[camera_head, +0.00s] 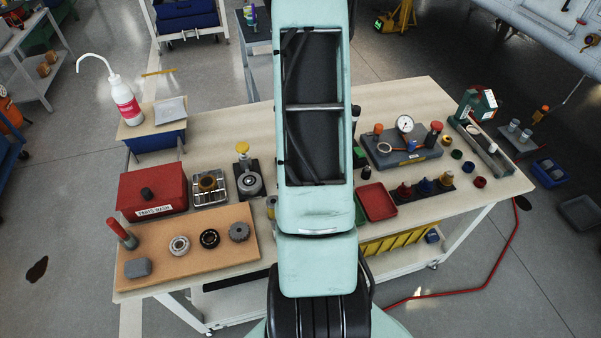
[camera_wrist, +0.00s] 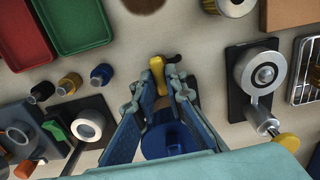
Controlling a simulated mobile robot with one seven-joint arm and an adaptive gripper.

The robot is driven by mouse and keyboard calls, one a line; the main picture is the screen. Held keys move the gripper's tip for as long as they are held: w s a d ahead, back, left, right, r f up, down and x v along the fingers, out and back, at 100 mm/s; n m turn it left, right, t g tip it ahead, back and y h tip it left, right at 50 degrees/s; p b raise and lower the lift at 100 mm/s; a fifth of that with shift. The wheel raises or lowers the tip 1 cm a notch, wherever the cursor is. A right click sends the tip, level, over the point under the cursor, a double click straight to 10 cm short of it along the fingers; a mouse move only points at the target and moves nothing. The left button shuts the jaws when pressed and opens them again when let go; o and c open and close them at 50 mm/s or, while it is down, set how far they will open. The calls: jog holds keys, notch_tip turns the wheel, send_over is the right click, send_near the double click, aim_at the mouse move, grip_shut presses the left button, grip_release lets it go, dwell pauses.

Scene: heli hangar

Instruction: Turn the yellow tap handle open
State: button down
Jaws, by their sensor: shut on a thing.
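The yellow tap handle (camera_wrist: 157,70) shows in the wrist view at the tips of my gripper (camera_wrist: 155,90). The fingers stand on both sides of it and are shut on it. A dark piece sits just right of the handle. A round blue body (camera_wrist: 170,140) lies below the handle in the picture, between the fingers and partly covered by them. Whether the handle is turned open or closed I cannot tell. In the head view my arm hides the gripper and the tap.
The workbench (camera_head: 405,95) is crowded. A round metal fitting (camera_wrist: 262,75) with its own yellow knob (camera_wrist: 286,142) stands right of the gripper. Red (camera_wrist: 22,40) and green (camera_wrist: 75,25) trays lie upper left. Small coloured fittings (camera_wrist: 70,84) stand at left, near the gripper.

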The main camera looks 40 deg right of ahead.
dwell(0.4)
jog(key=c, duration=2.2)
grip_release()
jog(key=shift+c, duration=0.2)
notch_tip(320, 180, up, 12)
jog(key=shift+w+a, duration=0.1)
